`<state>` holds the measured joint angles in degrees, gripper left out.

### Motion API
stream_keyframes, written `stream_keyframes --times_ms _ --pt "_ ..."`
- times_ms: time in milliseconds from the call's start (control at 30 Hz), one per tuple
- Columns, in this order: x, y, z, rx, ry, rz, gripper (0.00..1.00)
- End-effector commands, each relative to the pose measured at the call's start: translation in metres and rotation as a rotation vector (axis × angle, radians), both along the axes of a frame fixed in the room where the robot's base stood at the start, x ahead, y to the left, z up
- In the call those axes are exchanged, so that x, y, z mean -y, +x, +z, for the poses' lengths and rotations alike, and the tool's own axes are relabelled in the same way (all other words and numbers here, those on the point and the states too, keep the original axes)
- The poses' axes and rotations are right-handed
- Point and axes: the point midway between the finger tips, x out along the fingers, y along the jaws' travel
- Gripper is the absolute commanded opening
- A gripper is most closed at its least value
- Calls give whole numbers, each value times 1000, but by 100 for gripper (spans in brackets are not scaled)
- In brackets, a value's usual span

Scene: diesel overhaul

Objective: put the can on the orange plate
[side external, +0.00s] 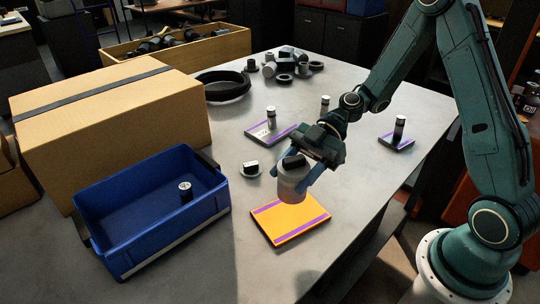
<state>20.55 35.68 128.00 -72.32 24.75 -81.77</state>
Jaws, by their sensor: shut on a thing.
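The can (291,184) is a light grey cylinder with a dark top. My gripper (296,172) is shut on it, with blue fingers at its sides. The can appears to be over the back edge of the orange plate (292,222); I cannot tell whether it touches the plate. The plate is a flat orange square with purple stripes, lying on the grey table near its front edge.
A blue bin (150,205) holding a small cylinder stands left. A large cardboard box (110,110) is behind it. A small round part (251,168) lies left of the can. Purple-striped plates (268,134) with cylinders stand further back.

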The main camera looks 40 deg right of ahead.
Motion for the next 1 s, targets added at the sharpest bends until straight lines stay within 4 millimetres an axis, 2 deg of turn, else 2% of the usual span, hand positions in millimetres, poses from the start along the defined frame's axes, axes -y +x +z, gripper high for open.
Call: stream_keyframes --times_ms 200,567,800,1000 --pt "0 0 -22 -2 1 0 0" --pt "0 0 -30 -1 1 0 0" --pt "0 0 -52 -4 1 -1 0" --pt "0 0 -62 -1 1 0 0"
